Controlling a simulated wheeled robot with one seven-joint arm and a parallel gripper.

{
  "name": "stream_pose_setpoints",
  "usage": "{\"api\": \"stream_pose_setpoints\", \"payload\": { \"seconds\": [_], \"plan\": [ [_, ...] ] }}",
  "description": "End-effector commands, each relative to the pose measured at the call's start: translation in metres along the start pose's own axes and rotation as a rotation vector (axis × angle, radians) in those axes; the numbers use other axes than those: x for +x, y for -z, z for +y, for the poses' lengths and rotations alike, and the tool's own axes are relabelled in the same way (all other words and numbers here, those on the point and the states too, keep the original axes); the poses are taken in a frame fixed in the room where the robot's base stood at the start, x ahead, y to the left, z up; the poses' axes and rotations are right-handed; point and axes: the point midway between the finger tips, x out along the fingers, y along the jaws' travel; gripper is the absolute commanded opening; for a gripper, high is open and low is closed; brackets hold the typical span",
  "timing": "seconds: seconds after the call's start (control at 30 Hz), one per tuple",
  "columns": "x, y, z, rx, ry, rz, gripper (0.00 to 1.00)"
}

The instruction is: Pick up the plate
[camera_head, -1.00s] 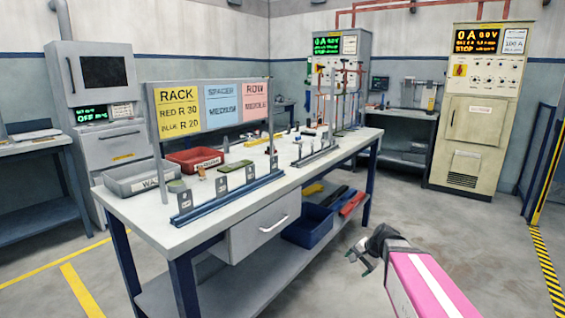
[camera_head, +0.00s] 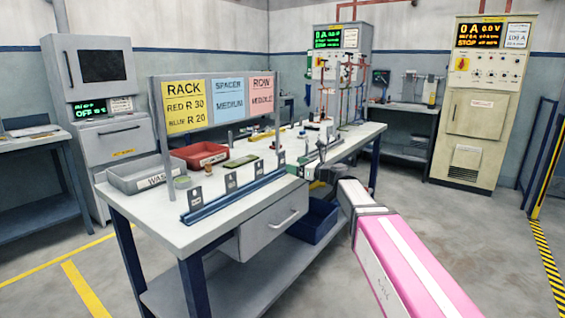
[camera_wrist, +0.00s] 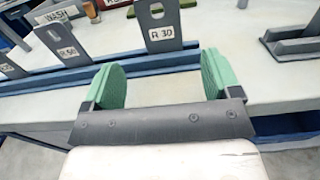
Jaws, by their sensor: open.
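Several dark grey upright pieces with white tags stand along a blue rail (camera_head: 235,200) at the bench's front edge. In the wrist view one tagged R 30 (camera_wrist: 158,14) stands straight ahead, beyond the gap between my fingers. Another (camera_wrist: 66,52) stands to its left. A flat green piece (camera_head: 241,161) lies on the bench behind the rail. I cannot tell which of these is the plate. My gripper (camera_wrist: 161,82) is open and empty, its green pads wide apart just in front of the rail. In the head view it (camera_head: 311,170) is by the rail's right end, partly hidden by my arm.
A sign board (camera_head: 215,103) stands on the bench (camera_head: 170,226). A grey WASH bin (camera_head: 146,176) and a red bin (camera_head: 199,155) sit at the bench's left. A second rail stand (camera_wrist: 291,45) is to the right in the wrist view. Floor right of the bench is clear.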

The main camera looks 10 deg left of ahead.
Motion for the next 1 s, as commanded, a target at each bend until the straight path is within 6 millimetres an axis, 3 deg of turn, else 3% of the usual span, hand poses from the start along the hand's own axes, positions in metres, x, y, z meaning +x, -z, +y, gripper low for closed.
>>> {"api": "stream_pose_setpoints", "payload": {
  "seconds": [0.2, 0.47, 0.8, 1.0],
  "plan": [
    [0.034, 0.0, -0.002, -0.002, -0.002, 0.001, 0.83],
    [0.052, -0.002, -0.001, -0.003, -0.002, 0.002, 0.83],
    [0.095, -0.009, -0.003, -0.003, -0.002, 0.002, 0.83],
    [0.098, -0.008, -0.002, -0.003, 0.0, 0.002, 0.83]
  ]
}}
